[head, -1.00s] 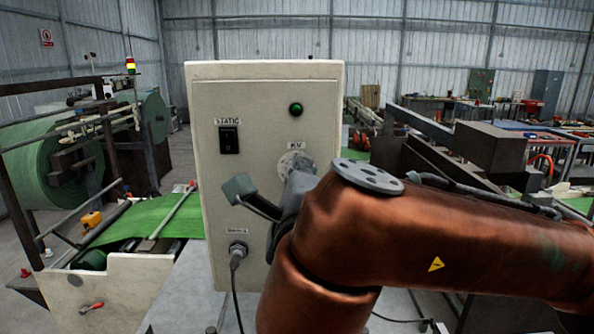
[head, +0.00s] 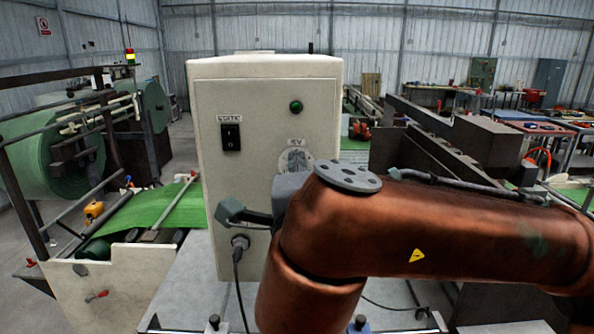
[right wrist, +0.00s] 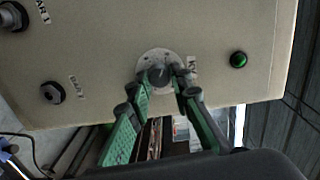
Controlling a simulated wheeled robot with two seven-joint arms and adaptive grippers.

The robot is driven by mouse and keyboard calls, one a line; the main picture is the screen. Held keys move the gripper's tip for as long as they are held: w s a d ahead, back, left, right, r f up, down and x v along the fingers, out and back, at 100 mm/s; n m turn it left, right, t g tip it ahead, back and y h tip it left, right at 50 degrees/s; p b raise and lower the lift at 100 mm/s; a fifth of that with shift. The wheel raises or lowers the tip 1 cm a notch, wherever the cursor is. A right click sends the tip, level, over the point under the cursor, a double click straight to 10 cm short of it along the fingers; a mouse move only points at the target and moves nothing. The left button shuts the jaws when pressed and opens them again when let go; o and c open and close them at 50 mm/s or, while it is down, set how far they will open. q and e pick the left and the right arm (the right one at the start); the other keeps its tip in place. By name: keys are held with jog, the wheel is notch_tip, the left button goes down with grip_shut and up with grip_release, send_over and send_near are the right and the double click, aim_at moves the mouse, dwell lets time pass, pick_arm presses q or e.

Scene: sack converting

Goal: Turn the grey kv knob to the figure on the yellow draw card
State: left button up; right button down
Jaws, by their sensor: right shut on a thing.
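The grey kv knob (right wrist: 159,74) sits on a pale round dial plate on the cream cabinet (right wrist: 90,50) in the right wrist view. My right gripper (right wrist: 163,82) has its green-padded fingers at both sides of the knob and is shut on it. In the head view the dial (head: 295,160) shows under the KV label, its lower part covered by my right arm. The figures on the dial are too small to read. I see no yellow draw card in these frames. My left gripper is not in view.
The cabinet front also has a black STATIC switch (head: 230,137), a green lamp (head: 296,106) and a plugged cable (head: 240,243). A machine with a green web (head: 150,212) stands at the left. Benches stand at the back right.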

jog(key=c, duration=1.7)
grip_release()
jog(key=shift+a, duration=0.1)
jog(key=shift+c, duration=0.2)
jog(key=s, duration=1.2)
jog(key=shift+d+r, duration=0.2)
jog(key=shift+r, duration=0.05)
